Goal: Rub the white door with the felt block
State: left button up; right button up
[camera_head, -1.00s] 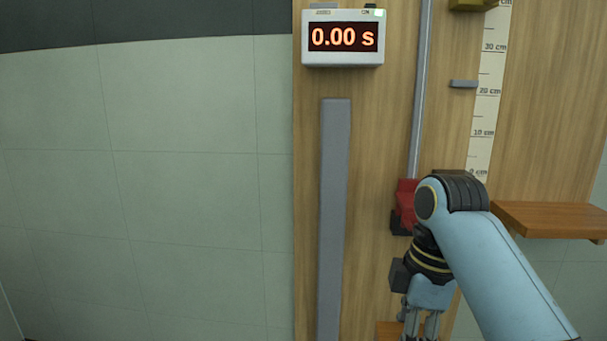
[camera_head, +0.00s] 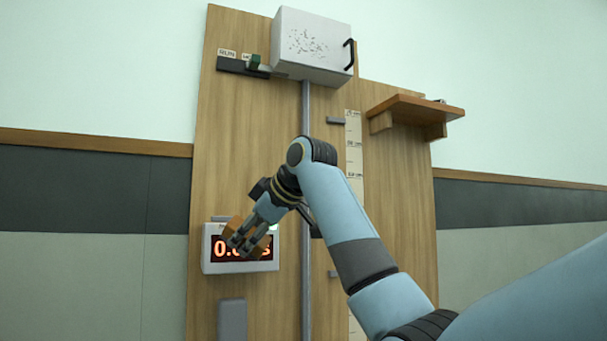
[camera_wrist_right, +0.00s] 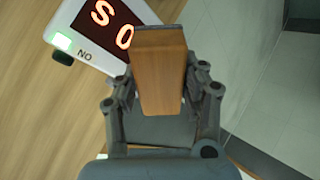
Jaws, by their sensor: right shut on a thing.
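The white door (camera_head: 308,48) is at the top of the wooden board in the head view. It has a black handle (camera_head: 349,55) on its right side and a patch of dark specks in its middle. My right gripper (camera_head: 241,244) is in front of the timer display, well below the door and apart from it. It is shut on the felt block, a wood-brown block (camera_wrist_right: 160,78) that shows clearly between the fingers in the right wrist view. A darker strip lines the block's far end. In the head view the fingers partly hide the block. My left gripper is not in view.
The white timer (camera_head: 213,262) sits behind my right gripper, its digits partly covered. A grey vertical rail (camera_head: 306,120) runs below the door. A wooden shelf (camera_head: 405,104) juts out on the right. A dark slide with a green knob (camera_head: 254,63) is left of the door.

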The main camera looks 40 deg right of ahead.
jog(key=d+r+m+t+h+p, duration=0.1)
jog(key=d+r+t+p, duration=0.2)
jog(key=r, duration=1.1)
jog(key=d+r+m+t+h+p, duration=0.1)
jog(key=d+r+t+h+p, duration=0.15)
jog(key=r, duration=1.25)
jog(key=t+h+p, duration=0.1)
jog(key=t+p, duration=0.2)
jog(key=p, duration=0.1)
send_near(288, 45)
jog(key=shift+m, duration=0.3)
jog(key=shift+w+d+r+p, duration=0.1)
jog(key=shift+w+r+p, duration=0.15)
jog(key=shift+w+p, duration=0.65)
jog(key=shift+w+d+r+p, duration=0.1)
jog(key=shift+w+r+p, duration=0.25)
jog(key=shift+w, duration=1)
jog(key=shift+w+f, duration=0.2)
jog(key=shift+w, duration=0.05)
jog(key=shift+w+d, duration=0.25)
jog(key=shift+w, duration=0.65)
